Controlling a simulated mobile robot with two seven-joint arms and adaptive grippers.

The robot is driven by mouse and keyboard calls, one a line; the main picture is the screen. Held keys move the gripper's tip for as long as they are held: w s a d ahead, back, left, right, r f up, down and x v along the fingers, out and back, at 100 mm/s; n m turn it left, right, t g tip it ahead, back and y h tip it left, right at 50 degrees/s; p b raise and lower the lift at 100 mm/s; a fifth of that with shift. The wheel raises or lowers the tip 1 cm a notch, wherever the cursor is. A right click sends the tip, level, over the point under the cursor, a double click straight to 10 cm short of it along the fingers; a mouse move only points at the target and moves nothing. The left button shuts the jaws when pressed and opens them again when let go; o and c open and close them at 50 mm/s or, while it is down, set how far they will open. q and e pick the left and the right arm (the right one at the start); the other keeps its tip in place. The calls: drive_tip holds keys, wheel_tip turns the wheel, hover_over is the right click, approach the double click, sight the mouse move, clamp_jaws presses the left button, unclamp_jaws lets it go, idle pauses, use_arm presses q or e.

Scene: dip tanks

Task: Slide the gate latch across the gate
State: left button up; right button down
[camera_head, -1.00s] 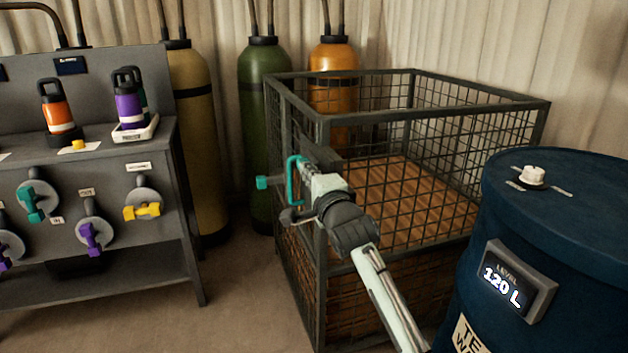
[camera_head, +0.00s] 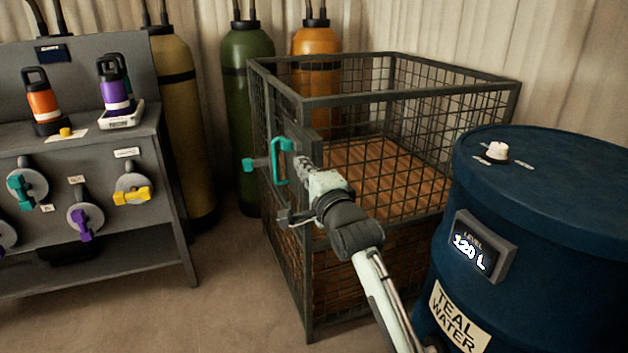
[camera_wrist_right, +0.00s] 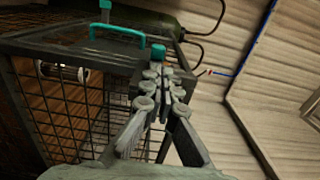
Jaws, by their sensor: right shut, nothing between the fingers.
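The wire-mesh cage (camera_head: 390,97) has teal hardware on its near left side. A teal U-shaped handle (camera_head: 278,160) stands there, with a teal block (camera_head: 249,165) sticking out to its left; I cannot tell which teal part belongs to the latch. The handle also shows in the wrist view (camera_wrist_right: 118,34), where a small teal knob (camera_wrist_right: 158,52) lies just beyond my fingertips. My right gripper (camera_head: 303,166) is shut and empty, just right of the handle. The wrist view shows its fingers (camera_wrist_right: 160,75) together near the knob; contact is unclear. My left gripper is out of view.
A blue drum (camera_head: 545,200) labelled teal water, reading 120 L, stands at the right, beside my right arm. A grey bench (camera_head: 90,270) with bottles and coloured valves stands at the left. Gas cylinders stand behind the cage. The floor (camera_head: 230,290) between bench and cage is clear.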

drive_tip(key=shift+v, duration=2.65)
drive_tip(key=shift+f, duration=0.2)
drive_tip(key=s+d+f+n+g+h, duration=0.1)
drive_tip(key=s+d+f+n+g, duration=0.15)
drive_tip(key=f, duration=0.55)
drive_tip(key=s+d+f+n+g+h, duration=0.1)
drive_tip(key=s+d+f+n+g, duration=0.2)
drive_tip(key=f, duration=0.6)
drive_tip(key=s+d+f+n+g+h, duration=0.1)
drive_tip(key=s+d+f+h, duration=0.15)
drive_tip(key=d+f, duration=0.4)
drive_tip(key=s+d+f+n+g+h, duration=0.1)
drive_tip(key=s+d+f+n+g, duration=0.3)
drive_tip(key=s+f, duration=0.6)
drive_tip(key=s+d+f+n+g+h, duration=0.1)
drive_tip(key=s+d+f+n+g, duration=0.2)
drive_tip(key=s+d+f+n, duration=0.2)
drive_tip(key=s+d+f, duration=0.1)
drive_tip(key=s+f, duration=0.2)
drive_tip(key=s, duration=0.2)
drive_tip(key=s+d+f, duration=0.2)
drive_tip(key=s+f, duration=0.1)
drive_tip(key=s, duration=0.2)
drive_tip(key=shift+s+g, duration=0.35)
drive_tip(key=shift+f+n, duration=0.1)
drive_tip(key=shift+n, duration=0.15)
